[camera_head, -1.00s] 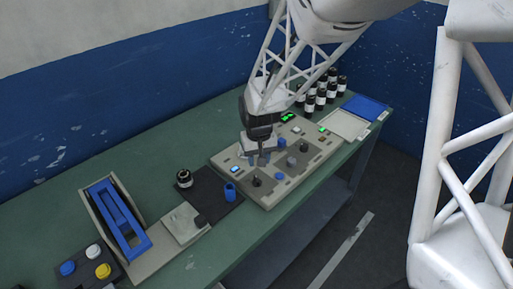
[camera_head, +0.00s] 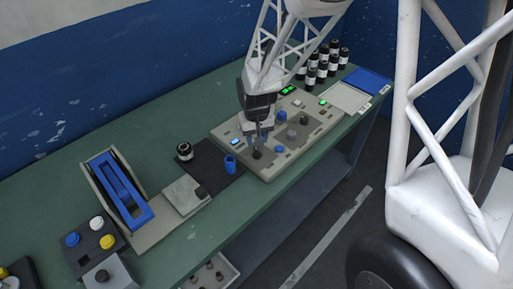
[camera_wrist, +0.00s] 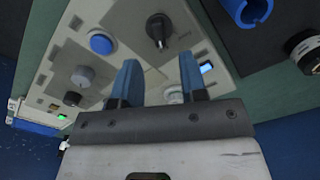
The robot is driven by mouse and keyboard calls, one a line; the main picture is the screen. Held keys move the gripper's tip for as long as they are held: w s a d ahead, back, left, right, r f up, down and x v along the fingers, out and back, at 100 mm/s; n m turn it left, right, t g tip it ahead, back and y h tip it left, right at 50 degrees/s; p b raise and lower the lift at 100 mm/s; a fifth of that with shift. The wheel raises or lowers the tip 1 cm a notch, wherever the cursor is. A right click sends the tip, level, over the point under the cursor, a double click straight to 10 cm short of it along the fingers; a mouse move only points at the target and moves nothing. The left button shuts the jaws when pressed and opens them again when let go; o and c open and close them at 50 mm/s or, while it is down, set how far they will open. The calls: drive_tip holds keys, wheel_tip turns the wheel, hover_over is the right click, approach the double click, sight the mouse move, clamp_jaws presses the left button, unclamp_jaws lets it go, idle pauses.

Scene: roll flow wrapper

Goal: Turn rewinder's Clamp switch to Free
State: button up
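A grey control panel (camera_head: 215,133) on the bench carries black, blue and grey knobs. I cannot read any labels, so I cannot tell which knob is the rewinder's Clamp switch. My gripper (camera_head: 257,144) is over the panel's front left part, close to a black knob (camera_head: 256,154). In the wrist view my gripper (camera_wrist: 159,60) has its two blue fingers apart with nothing between them. The black knob (camera_wrist: 158,28) lies just beyond the fingertips, roughly in line with the gap. A blue button (camera_wrist: 102,43) and a grey knob (camera_wrist: 83,76) are to its left.
A blue cup-like ring (camera_head: 230,164) and a dark jar (camera_head: 184,152) stand left of the panel. Several dark jars (camera_head: 322,62) stand behind it, near a blue tray (camera_head: 368,81). A blue-framed holder (camera_head: 122,190) stands on the left. The green bench (camera_head: 140,133) is clear at the back left.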

sight(257, 149)
drive_tip(key=shift+f, duration=2.55)
clamp_jaws()
